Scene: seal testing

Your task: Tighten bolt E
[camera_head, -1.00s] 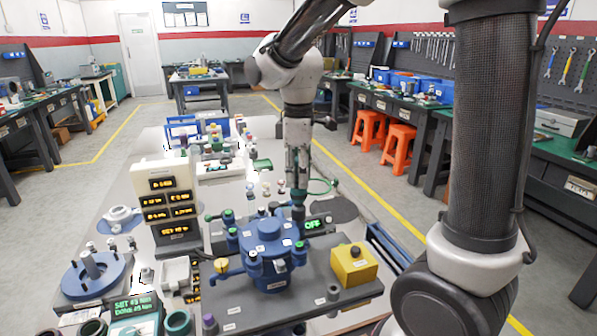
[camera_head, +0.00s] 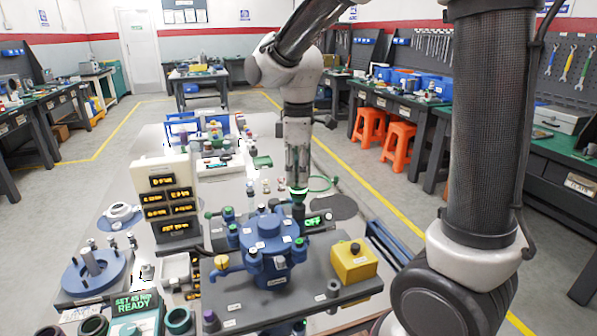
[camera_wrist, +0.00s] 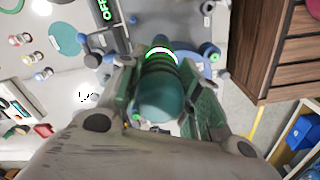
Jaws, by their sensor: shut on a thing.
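My gripper (camera_head: 298,178) is shut on a teal cylindrical tool (camera_wrist: 160,95) with a lit green ring, seen close up in the wrist view. In the head view the tool points down at the back right side of the blue flanged housing (camera_head: 268,232). Several bolts with green or dark tops stand around the housing. Their small labels are too small to read, so I cannot tell which is bolt E. The tool's lower end overlaps the area of a back bolt; contact there cannot be made out.
A yellow box with a black button (camera_head: 352,262) stands right of the housing on a grey plate. An "OFF" display (camera_head: 314,221) is behind it. A panel of lit displays (camera_head: 168,205) stands left. A green-lit "READY" display (camera_head: 135,303) sits at the front left.

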